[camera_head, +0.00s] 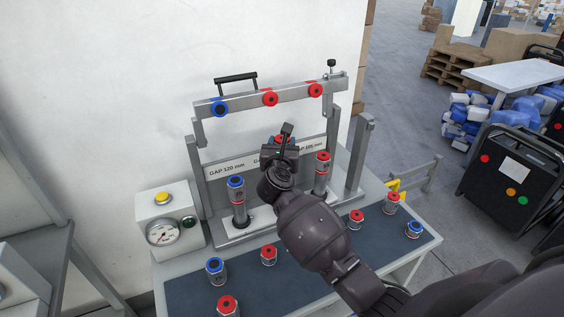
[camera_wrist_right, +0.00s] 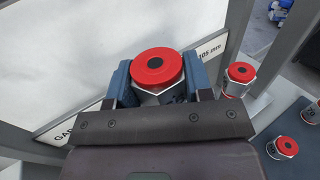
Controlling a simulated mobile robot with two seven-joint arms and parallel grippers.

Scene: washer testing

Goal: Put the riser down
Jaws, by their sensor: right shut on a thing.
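My right gripper (camera_head: 282,146) is shut on a red-capped metal riser (camera_wrist_right: 158,74), with a finger on each side of it in the right wrist view. The riser is mostly hidden behind the gripper in the head view. It is in front of the label plate (camera_head: 226,170), between a blue-topped stack (camera_head: 238,203) at left and a red-topped stack (camera_head: 322,173) at right. Both stacks stand on the fixture base. I cannot tell whether the held riser touches the base. My left gripper is not in view.
The fixture's top bar (camera_head: 245,100) carries one blue and two red discs above my gripper. Side posts stand close by. Loose red and blue risers (camera_head: 269,255) stand on the dark mat (camera_head: 320,262). A gauge box (camera_head: 162,221) is at left.

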